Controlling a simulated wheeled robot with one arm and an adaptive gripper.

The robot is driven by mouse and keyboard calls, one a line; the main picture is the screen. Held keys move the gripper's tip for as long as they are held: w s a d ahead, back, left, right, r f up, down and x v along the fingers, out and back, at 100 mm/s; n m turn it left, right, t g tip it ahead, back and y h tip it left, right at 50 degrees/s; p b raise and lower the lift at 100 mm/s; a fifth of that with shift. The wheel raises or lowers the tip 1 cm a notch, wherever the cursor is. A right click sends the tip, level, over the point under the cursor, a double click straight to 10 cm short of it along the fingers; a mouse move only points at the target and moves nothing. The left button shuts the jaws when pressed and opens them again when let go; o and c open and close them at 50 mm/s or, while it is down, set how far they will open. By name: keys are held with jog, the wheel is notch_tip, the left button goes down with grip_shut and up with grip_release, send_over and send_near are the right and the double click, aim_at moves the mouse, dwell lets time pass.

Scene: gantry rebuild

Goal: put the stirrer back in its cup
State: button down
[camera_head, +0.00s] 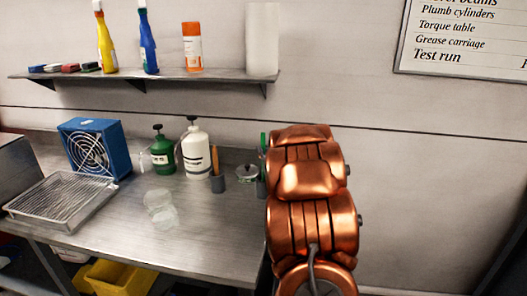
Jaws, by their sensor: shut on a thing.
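A small dark grey cup (217,184) stands on the steel bench with an orange-brown stick (215,160) upright in it. A second grey cup-like thing (261,187) stands to its right, partly hidden behind my copper arm. A green thing (263,142) shows above it at the arm's left edge; I cannot tell whether it is a stirrer or whether it touches the cup. My gripper is hidden behind my arm, so neither its fingers nor what it holds can be seen.
A lidded metal pot (247,174) sits between the cups. A white pump bottle (196,148), a green bottle (163,155), a blue fan (93,150) and a wire-rack tray (62,200) stand to the left. Clear glassware (160,208) is mid-bench. A shelf (150,75) hangs above.

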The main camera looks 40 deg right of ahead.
jog(key=c, duration=1.1)
grip_release()
jog(key=shift+f, duration=0.1)
jog(key=shift+s, duration=0.15)
jog(key=v, duration=0.7)
jog(key=shift+s+a, duration=0.1)
jog(key=shift+a, duration=0.05)
